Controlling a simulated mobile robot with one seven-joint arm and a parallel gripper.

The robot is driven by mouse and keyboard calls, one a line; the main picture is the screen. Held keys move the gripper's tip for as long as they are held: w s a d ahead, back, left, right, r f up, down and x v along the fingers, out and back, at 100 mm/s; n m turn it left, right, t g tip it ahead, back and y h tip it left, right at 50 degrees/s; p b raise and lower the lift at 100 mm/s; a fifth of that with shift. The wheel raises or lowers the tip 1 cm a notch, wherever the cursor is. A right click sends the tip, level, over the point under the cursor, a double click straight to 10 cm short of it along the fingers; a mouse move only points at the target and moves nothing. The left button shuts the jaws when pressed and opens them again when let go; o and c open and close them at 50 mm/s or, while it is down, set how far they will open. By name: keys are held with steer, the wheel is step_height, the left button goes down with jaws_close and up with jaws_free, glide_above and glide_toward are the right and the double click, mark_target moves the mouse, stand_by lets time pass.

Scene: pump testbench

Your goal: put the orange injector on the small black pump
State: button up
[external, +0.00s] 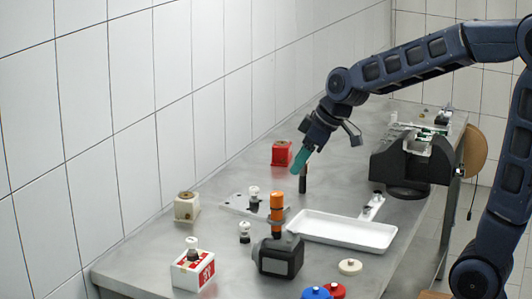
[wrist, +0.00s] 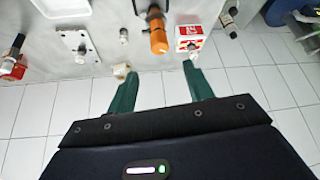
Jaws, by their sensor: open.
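The orange injector (external: 277,203) stands upright above a small black pump (external: 280,258) at the front middle of the bench, with a grey ring around it. Whether it is seated in the pump or stands behind it, I cannot tell. The injector also shows in the wrist view (wrist: 158,40), with a dark clamp-like part by it; the pump is mostly cut off at the top edge there. My gripper (external: 301,161) is up and behind the injector, apart from it. In the wrist view my gripper (wrist: 160,87) is open, with nothing between its green fingers.
A white tray (external: 345,233) lies right of the injector. A red-and-white box (external: 193,270), a cream block (external: 187,207) and a red block (external: 281,153) stand near the wall. Blue and red knobs lie in front.

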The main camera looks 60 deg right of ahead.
steer(key=s+a+m, duration=0.1)
steer(key=s+a, duration=0.2)
steer(key=s, duration=0.9)
steer(key=s+a+m+g+h, duration=0.1)
steer(key=s+a, duration=0.3)
steer(key=s, duration=0.8)
steer(key=shift+r+m, duration=0.4)
steer(key=shift+r, duration=0.05)
